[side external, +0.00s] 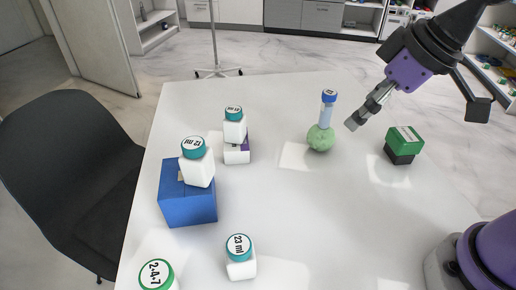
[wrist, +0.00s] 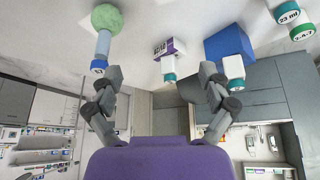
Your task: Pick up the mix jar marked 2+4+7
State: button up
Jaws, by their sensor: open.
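The mix jar marked 2-4-7 (side external: 157,277) has a green-rimmed lid and stands at the near left of the white table, cut off by the bottom edge of the side view. In the wrist view, which looks upside down, it shows at the right edge (wrist: 302,33). My gripper (side external: 414,117) is open and empty, above the right side of the table, far from the jar. In the wrist view its two fingers (wrist: 160,100) are spread wide with nothing between them.
A 23 ml jar (side external: 240,262) stands right of the mix jar. Teal-lidded jars sit on a blue box (side external: 188,206) and a white-purple box (side external: 237,155). A blue-capped tube (side external: 326,112) stands in a green ball (side external: 320,139). A green-black block (side external: 403,146) lies near my gripper. The table's middle is clear.

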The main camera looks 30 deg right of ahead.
jog(key=w+a+n+g+y, duration=0.15)
jog(key=w+a+n, duration=0.3)
jog(key=a, duration=0.65)
jog(key=n+g+y, duration=0.1)
jog(key=n+g, duration=0.2)
jog(key=n, duration=0.6)
send_near(161, 271)
jog(key=w+f, duration=0.1)
jog(key=shift+g, duration=0.25)
jog(key=x, duration=0.5)
jog(key=shift+s, duration=0.25)
jog(key=x, duration=0.6)
jog(key=shift+s+a, duration=0.1)
jog(key=shift+a, duration=0.1)
jog(key=c, duration=1.3)
